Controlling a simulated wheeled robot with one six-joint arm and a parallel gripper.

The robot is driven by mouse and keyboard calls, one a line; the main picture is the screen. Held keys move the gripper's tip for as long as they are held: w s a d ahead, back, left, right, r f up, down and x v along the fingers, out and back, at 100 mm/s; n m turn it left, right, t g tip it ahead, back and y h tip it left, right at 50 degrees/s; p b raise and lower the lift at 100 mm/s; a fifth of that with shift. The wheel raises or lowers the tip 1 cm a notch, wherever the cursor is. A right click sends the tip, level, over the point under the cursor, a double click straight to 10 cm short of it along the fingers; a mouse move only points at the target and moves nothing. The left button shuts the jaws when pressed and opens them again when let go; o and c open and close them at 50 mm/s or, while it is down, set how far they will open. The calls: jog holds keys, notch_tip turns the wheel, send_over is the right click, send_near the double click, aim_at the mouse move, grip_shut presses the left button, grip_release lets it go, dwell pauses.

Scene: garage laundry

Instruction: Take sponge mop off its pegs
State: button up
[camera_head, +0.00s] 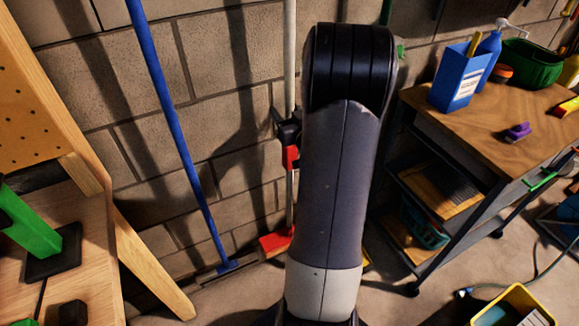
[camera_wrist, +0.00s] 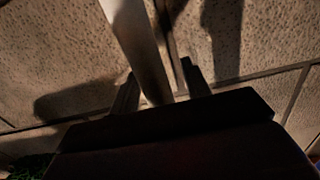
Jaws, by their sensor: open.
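The sponge mop (camera_head: 289,60) has a pale, near-upright handle against the block wall, with a red part (camera_head: 291,158) lower down and a red head (camera_head: 273,243) near the floor. My gripper (camera_head: 287,128) is at the handle just above the red part, largely hidden by my arm. In the wrist view, my open gripper (camera_wrist: 158,75) has one dark finger on each side of the pale handle (camera_wrist: 138,45). The handle passes between the fingers; contact cannot be told. The pegs cannot be made out.
A blue-handled broom (camera_head: 168,110) leans on the wall to the left. A wooden bench (camera_head: 85,285) stands at the near left. A wood-topped cart (camera_head: 500,125) with a blue box (camera_head: 455,80) stands right. A yellow bin (camera_head: 515,300) is at lower right.

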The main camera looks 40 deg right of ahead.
grip_shut()
dwell(0.5)
dwell(0.9)
